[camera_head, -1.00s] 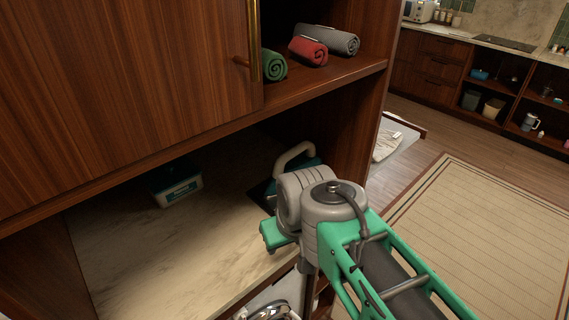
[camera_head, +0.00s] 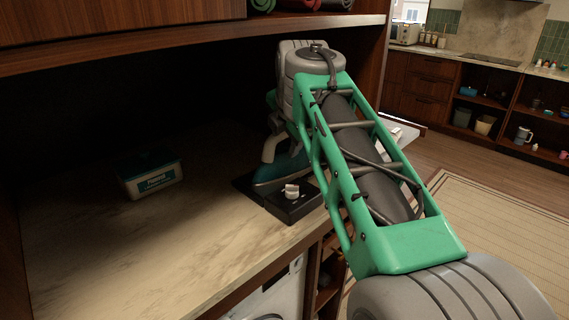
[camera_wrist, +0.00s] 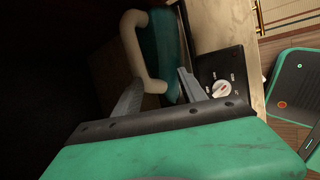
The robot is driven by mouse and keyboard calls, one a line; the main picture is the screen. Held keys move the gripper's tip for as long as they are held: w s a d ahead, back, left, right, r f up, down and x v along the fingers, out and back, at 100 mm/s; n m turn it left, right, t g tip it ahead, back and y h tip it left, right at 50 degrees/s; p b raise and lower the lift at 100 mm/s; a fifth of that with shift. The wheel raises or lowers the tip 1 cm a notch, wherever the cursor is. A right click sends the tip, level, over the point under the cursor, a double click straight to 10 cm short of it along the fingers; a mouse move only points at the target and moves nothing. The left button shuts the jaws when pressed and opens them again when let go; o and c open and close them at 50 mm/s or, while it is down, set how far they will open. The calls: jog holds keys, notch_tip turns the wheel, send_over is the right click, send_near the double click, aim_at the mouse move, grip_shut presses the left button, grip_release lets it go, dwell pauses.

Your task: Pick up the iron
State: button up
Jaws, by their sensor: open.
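The iron (camera_head: 284,168) has a teal body and a cream handle (camera_head: 270,147). It sits on a black base with a white dial (camera_head: 297,203) on the counter, partly hidden by my arm. In the wrist view, the iron's teal body (camera_wrist: 160,42) and its cream handle (camera_wrist: 131,38) are just past the fingertips. My gripper (camera_wrist: 160,94) is open, with the handle's near end showing between its two grey fingers. I cannot tell whether either finger touches it. In the head view the fingers are hidden behind my wrist.
A white and teal tub (camera_head: 150,182) stands left on the marble counter (camera_head: 130,250). A shelf (camera_head: 190,40) with rolled towels hangs close above. The counter between tub and base is clear. The recess behind is dark.

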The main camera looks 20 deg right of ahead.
aim_at(282, 135)
jog(key=w, duration=0.2)
jog(key=w+d+p, duration=0.1)
jog(key=w, duration=0.1)
jog(key=shift+w+r, duration=0.1)
jog(key=shift+w, duration=0.3)
jog(key=shift+x, duration=1.65)
grip_shut()
jog(key=shift+d, duration=0.1)
jog(key=shift+r, duration=0.15)
